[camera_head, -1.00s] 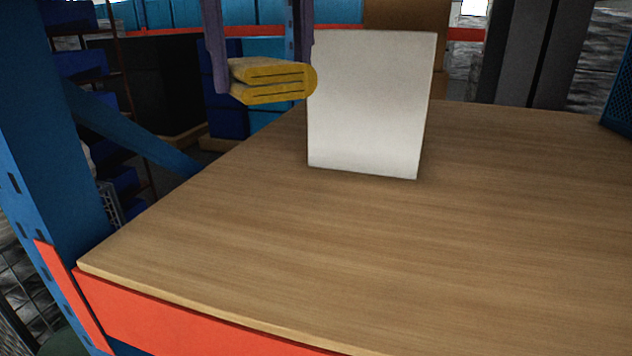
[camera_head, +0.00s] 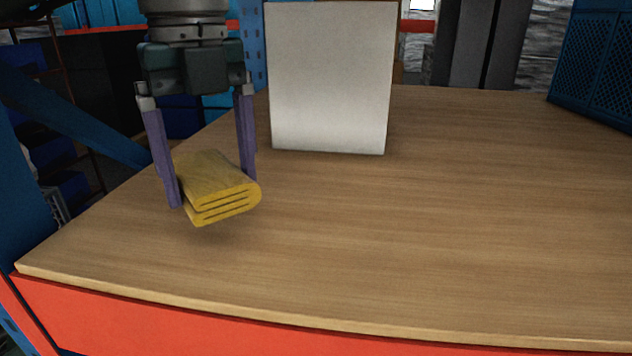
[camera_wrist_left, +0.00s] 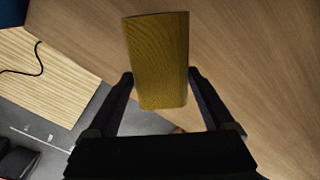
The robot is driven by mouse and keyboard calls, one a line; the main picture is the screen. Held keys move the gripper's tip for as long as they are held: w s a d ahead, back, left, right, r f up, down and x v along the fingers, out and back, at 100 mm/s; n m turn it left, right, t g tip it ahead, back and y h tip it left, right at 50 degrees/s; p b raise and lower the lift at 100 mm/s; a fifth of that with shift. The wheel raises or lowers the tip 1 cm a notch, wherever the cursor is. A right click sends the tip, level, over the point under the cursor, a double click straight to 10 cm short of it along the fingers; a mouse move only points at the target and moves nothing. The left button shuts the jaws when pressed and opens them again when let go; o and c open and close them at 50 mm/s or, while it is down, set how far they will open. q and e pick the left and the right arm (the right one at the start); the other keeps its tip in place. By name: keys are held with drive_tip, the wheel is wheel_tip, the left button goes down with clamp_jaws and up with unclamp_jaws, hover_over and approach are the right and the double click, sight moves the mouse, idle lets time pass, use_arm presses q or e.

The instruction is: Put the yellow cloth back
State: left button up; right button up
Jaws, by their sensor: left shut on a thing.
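The folded yellow cloth (camera_head: 217,187) is between the purple fingers of my left gripper (camera_head: 215,190), which is shut on it. The cloth is held over the left part of the wooden table top (camera_head: 420,240), with a soft shadow under it. I cannot tell exactly how high it is. In the left wrist view the cloth (camera_wrist_left: 157,58) sticks out beyond the fingers (camera_wrist_left: 160,92), with the table top behind it. My right gripper does not show.
A white upright panel or box (camera_head: 330,80) stands on the table just behind and right of the cloth. A blue perforated case (camera_head: 597,65) is at the back right. The table's middle and right are clear. Its front edge has an orange beam (camera_head: 150,325).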

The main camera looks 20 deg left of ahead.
use_arm(q)
wheel_tip(320, 180, down, 4)
drive_tip(key=shift+f, duration=0.1)
drive_tip(key=shift+f, duration=0.15)
drive_tip(key=o, duration=1.1)
drive_tip(key=shift+c, duration=0.2)
